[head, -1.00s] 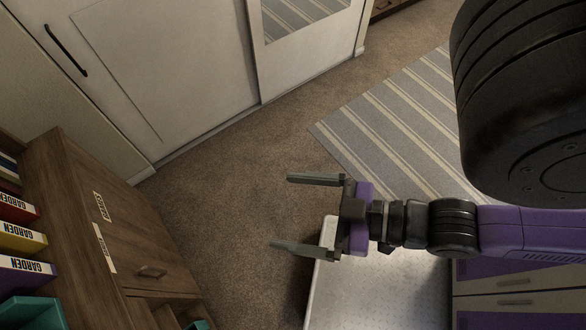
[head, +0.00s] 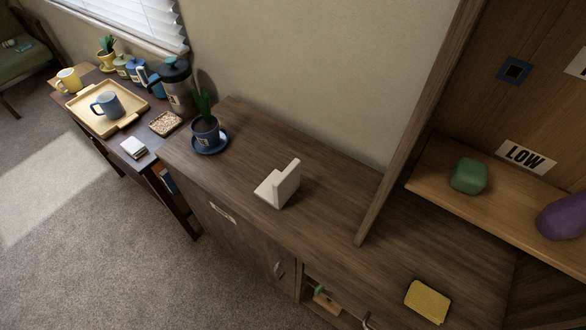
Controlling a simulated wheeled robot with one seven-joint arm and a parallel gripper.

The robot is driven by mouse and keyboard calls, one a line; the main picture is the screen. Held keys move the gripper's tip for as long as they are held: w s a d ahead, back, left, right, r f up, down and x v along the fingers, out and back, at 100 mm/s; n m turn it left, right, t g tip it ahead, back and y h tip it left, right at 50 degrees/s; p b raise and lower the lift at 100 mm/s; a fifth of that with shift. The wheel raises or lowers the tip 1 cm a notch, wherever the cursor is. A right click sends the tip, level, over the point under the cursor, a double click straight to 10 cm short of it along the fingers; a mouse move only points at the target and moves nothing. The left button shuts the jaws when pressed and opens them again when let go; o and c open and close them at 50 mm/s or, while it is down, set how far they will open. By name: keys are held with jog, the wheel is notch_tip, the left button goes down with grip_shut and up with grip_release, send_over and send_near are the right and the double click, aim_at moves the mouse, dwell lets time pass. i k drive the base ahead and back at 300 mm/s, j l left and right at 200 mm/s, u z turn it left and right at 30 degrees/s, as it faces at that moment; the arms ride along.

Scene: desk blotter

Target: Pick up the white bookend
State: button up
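The white bookend (head: 277,186) stands on the brown wooden cabinet top (head: 320,220), near its middle. It is L-shaped, with a flat base toward the front left and an upright plate at the right. Nothing touches it. My gripper is not in view now.
A potted plant (head: 205,130) on a blue saucer stands left of the bookend. A yellow sponge-like block (head: 427,301) lies to the right. An upright wooden panel (head: 420,125) rises behind right, beside a shelf with a green block (head: 468,176). Carpet (head: 110,240) in front is clear.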

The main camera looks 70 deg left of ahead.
aim_at(277, 188)
jog(key=u, duration=1.7)
jog(key=k+j+z, duration=0.2)
jog(key=j, duration=0.25)
jog(key=j+z, duration=0.2)
jog(key=j, duration=0.25)
